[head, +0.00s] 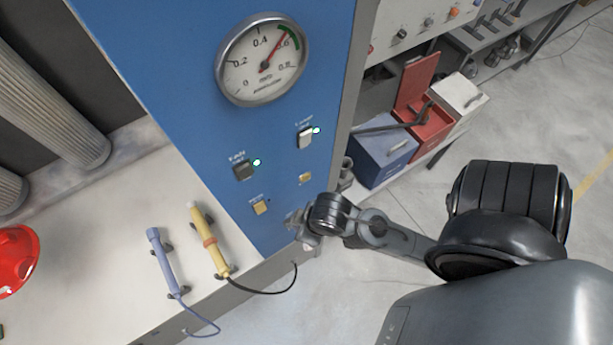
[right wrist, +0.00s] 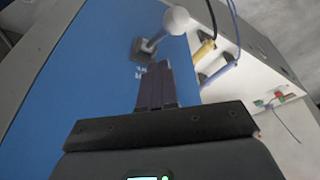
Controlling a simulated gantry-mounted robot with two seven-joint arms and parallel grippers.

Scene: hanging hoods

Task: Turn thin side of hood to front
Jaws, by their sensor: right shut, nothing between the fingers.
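I see no thing that I can clearly identify as the hood. A shiny red rounded object (head: 15,260) is cut off by the left edge of the head view, and I cannot tell what it is. My right gripper (head: 300,222) is at the lower right edge of the blue panel (head: 190,90), partly hidden by its own wrist. In the right wrist view its fingers (right wrist: 155,85) are shut and empty, pointing along the blue panel towards a white ball-ended lever (right wrist: 174,20). I cannot tell whether they touch its base. My left gripper is not in view.
A round gauge (head: 262,60), a dark switch (head: 243,169) and a light switch (head: 305,137) are on the panel. A yellow tool (head: 209,240) and a blue tool (head: 166,264) lie on the white bench (head: 100,220).

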